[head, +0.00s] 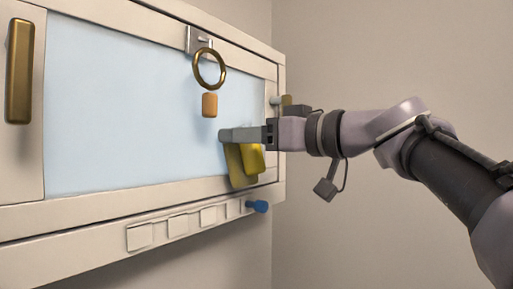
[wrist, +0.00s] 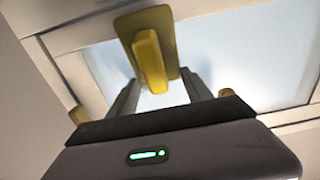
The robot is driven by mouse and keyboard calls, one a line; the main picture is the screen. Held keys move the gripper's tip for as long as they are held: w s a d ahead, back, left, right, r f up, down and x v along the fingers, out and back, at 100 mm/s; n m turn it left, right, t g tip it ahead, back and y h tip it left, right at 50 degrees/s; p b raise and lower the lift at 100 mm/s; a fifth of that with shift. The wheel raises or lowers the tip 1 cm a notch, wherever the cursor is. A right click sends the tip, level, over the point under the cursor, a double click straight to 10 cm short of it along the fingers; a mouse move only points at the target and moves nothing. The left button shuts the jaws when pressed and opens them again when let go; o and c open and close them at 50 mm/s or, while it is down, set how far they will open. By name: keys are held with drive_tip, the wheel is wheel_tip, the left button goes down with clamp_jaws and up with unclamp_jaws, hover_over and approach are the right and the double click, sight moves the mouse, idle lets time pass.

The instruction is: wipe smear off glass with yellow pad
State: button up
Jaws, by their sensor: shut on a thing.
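The yellow pad (head: 236,166) has a flat plate and a raised grip block. It is at the lower right of the pale blue glass (head: 120,110), overlapping the lower frame in the head view. My gripper (head: 224,136) comes in from the right and is shut on the pad. In the wrist view the pad (wrist: 150,48) stands beyond the fingers, with its grip block between them. Whether the plate touches the glass I cannot tell. I make out no smear on the visible glass; the part behind the pad and fingers is hidden.
A brass ring (head: 209,69) hangs from a metal bracket (head: 199,40) at the top, with an orange block (head: 209,105) below it. A brass handle (head: 19,72) is at the far left. A blue peg (head: 257,206) sticks out below the frame, beside several pale squares.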

drive_tip(key=shift+s+a, duration=0.4)
drive_tip(key=shift+s, duration=0.05)
drive_tip(key=shift+w, duration=0.1)
drive_tip(key=shift+d, duration=0.1)
drive_tip(key=shift+d, duration=0.15)
drive_tip(key=b+v, duration=0.3)
drive_tip(key=v, duration=0.2)
drive_tip(key=shift+s+d, duration=0.2)
drive_tip(key=shift+s, duration=0.05)
